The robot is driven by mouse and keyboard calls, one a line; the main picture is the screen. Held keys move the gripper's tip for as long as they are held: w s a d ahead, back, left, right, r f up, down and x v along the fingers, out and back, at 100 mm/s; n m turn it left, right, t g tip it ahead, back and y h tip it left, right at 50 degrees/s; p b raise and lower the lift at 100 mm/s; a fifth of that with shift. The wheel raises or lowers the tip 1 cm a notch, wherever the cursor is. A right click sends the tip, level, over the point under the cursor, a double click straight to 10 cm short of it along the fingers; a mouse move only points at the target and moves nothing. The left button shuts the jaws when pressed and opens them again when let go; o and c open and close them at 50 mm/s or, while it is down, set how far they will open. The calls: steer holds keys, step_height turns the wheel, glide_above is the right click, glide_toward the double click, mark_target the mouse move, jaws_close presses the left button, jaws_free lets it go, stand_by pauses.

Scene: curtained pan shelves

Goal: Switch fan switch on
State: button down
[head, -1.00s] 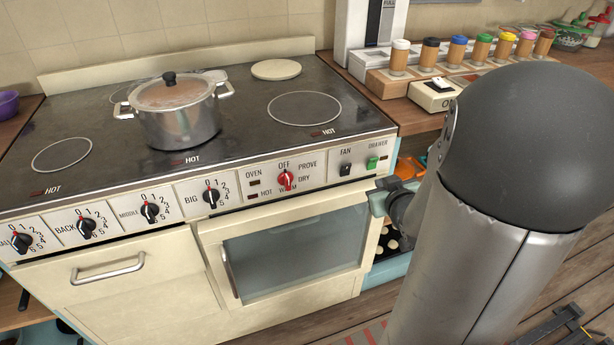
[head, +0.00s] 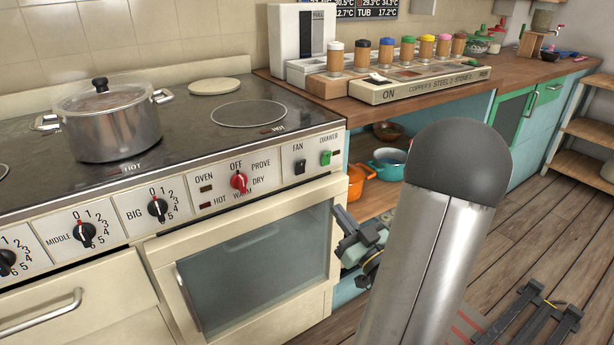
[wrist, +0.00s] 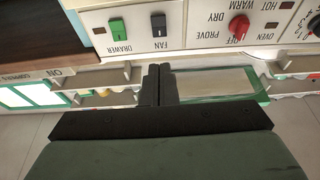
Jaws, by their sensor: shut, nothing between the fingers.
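The black fan switch (head: 299,167) is on the stove's cream front panel (head: 268,183), under the word FAN. It also shows in the wrist view (wrist: 159,25), straight beyond my fingertips. Its on or off position is hard to tell. The green drawer switch (head: 325,158) is beside it; it also shows in the wrist view (wrist: 117,29). My gripper (head: 341,217) is in front of the stove's right side, lower than the fan switch and apart from it. In the wrist view its dark fingers (wrist: 158,84) are together and empty.
A red oven knob (head: 239,181) is left of the fan switch. The oven door (head: 250,270) is below. A lidded pot (head: 110,122) stands on the hob. A wooden counter (head: 330,99) with several coloured jars is at right.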

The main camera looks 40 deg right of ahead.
mark_target(301, 164)
steer(key=x, duration=1.4)
steer(key=shift+w, duration=0.1)
